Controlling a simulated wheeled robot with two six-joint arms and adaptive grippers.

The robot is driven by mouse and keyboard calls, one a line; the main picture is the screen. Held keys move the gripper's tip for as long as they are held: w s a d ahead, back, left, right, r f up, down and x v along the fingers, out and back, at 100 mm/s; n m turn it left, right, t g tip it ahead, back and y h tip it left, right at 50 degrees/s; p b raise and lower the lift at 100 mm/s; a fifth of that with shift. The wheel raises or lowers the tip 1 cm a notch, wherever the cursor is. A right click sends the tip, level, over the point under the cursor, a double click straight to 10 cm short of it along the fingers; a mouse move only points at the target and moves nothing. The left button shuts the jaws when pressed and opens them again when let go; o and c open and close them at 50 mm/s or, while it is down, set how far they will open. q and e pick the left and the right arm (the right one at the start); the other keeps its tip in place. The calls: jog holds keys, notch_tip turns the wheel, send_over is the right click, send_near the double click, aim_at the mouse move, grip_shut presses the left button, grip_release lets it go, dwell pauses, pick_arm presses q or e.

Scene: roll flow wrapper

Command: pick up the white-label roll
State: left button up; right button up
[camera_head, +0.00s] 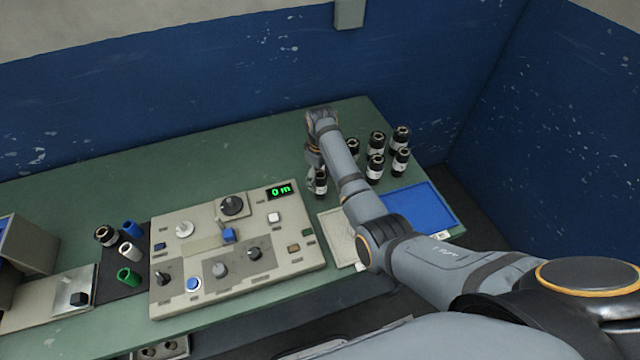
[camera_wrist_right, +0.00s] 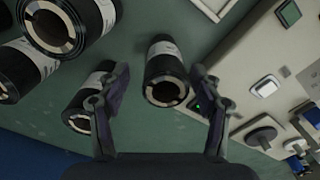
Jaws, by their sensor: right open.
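Several black rolls with white labels stand at the back right of the green table. One white-label roll (camera_head: 321,183) stands apart, to the left of the others, by my right gripper (camera_head: 316,160). In the right wrist view, a white-label roll (camera_wrist_right: 166,68) lies in the gap between the fingers of my right gripper (camera_wrist_right: 160,82). The fingers are open on either side of it, and I cannot tell whether either touches it. In the head view my right arm hides part of the roll group. My left gripper is not in view.
Other rolls (camera_head: 375,168) stand close by on the right, one near a finger (camera_wrist_right: 88,98). A control panel (camera_head: 165,290) with knobs is to the left. A blue tray (camera_head: 425,205) and a pale tray (camera_head: 335,230) lie in front. Green table (camera_head: 200,180) behind the panel is clear.

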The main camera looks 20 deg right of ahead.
aim_at(320, 187)
jog(key=shift+s+f+p, duration=0.3)
jog(key=shift+f+p, duration=0.1)
jog(key=shift+f, duration=0.3)
notch_tip(320, 187, down, 4)
jog(key=shift+a+r, duration=0.1)
jog(key=shift+r, duration=0.15)
jog(key=c, duration=1.3)
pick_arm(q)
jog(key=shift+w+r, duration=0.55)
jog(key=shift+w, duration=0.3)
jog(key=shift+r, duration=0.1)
pick_arm(e)
jog(key=shift+r, duration=0.15)
